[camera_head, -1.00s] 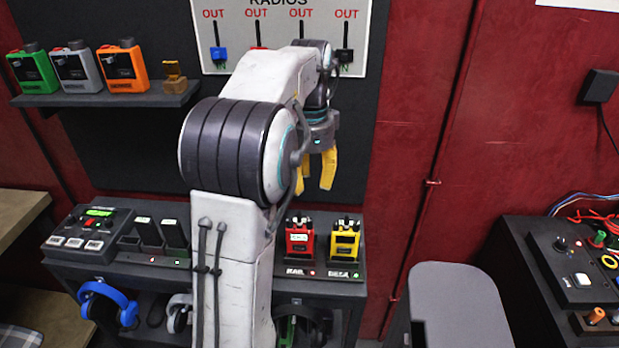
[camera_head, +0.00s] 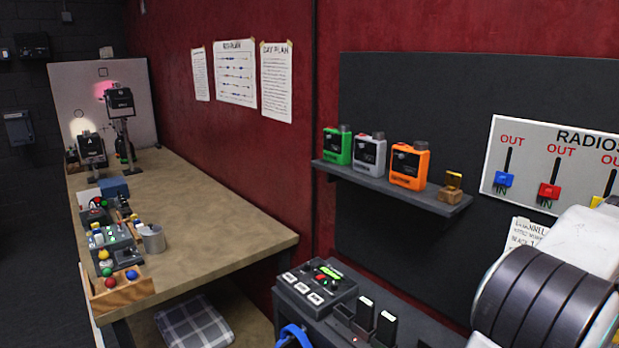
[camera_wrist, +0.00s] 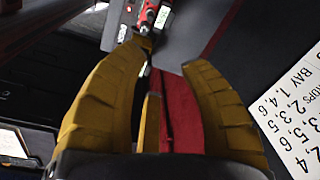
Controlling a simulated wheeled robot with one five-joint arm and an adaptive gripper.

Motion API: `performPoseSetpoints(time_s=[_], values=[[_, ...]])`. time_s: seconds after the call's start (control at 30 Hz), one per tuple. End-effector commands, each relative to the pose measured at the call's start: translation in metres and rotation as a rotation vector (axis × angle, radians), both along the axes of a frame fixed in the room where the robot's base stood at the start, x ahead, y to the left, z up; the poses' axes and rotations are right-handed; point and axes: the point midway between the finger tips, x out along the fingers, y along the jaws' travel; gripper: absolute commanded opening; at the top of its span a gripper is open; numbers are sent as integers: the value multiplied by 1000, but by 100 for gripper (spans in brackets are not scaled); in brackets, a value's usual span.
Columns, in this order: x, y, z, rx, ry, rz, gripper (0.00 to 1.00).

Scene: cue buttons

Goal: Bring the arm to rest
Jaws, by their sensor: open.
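My arm (camera_head: 545,300) fills the lower right corner of the head view, with a black ribbed joint and white links. Its far end is outside that picture. My gripper (camera_wrist: 166,57) shows in the wrist view with its yellow fingers spread apart. Nothing is held between the fingers. Past the fingertips is a small red and black device (camera_wrist: 150,14) on a dark surface, apart from the fingers as far as I can tell.
A dark shelf (camera_head: 400,190) holds green, grey and orange radios, left of the RADIOS board (camera_head: 530,165). A desk unit (camera_head: 318,288) stands below. A long wooden table (camera_head: 225,230) carries lamps and button boxes. A printed sheet (camera_wrist: 290,120) is right of my fingers.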

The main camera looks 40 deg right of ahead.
Motion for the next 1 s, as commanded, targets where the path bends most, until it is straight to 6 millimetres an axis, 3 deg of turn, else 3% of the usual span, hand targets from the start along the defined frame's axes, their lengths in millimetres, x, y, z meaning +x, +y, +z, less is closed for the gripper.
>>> performPoseSetpoints(time_s=[0.17, 0.3, 0.43, 0.57, 0.8, 1.0], values=[[0, -3, -28, -17, 25, 268, 40], [1, 18, -62, 20, 31, 462, 40], [9, 46, -76, 29, 37, 605, 40], [42, 79, -82, 25, 46, 790, 40], [121, 166, -85, -11, 62, 1164, 40], [159, 239, -85, -44, 64, 1437, 40]])
